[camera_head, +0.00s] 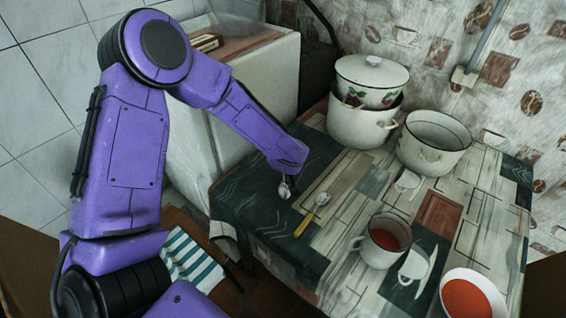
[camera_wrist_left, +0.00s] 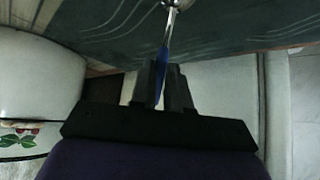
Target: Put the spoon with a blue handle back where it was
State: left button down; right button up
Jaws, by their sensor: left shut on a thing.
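The spoon with a blue handle is held in my left gripper (camera_wrist_left: 164,88). Its blue handle (camera_wrist_left: 163,62) is between the two dark fingers in the left wrist view, and its metal bowl points away from the gripper, cut by the top edge. In the head view only its shiny bowl (camera_head: 284,190) shows, below the end of my purple left arm, over the dark left part of the table. The left fingers are hidden there by the arm. I cannot tell whether the bowl touches the cloth. My right gripper is not in view.
A spoon with a yellow handle (camera_head: 305,226) lies just right of the held spoon. A mug of red liquid (camera_head: 377,254), a bowl of red liquid (camera_head: 493,291), an open pot (camera_head: 431,158) and stacked pots (camera_head: 355,129) stand farther right and behind. A striped towel (camera_head: 190,258) lies at lower left.

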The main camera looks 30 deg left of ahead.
pick_arm(q)
jog(key=shift+f, duration=0.25)
jog(key=c, duration=1.1)
grip_release()
jog(key=shift+d+r, duration=0.15)
jog(key=shift+r, duration=0.1)
jog(key=p+v, duration=0.1)
jog(key=v, duration=1)
jog(key=shift+s+r, duration=0.25)
jog(key=shift+d, duration=0.1)
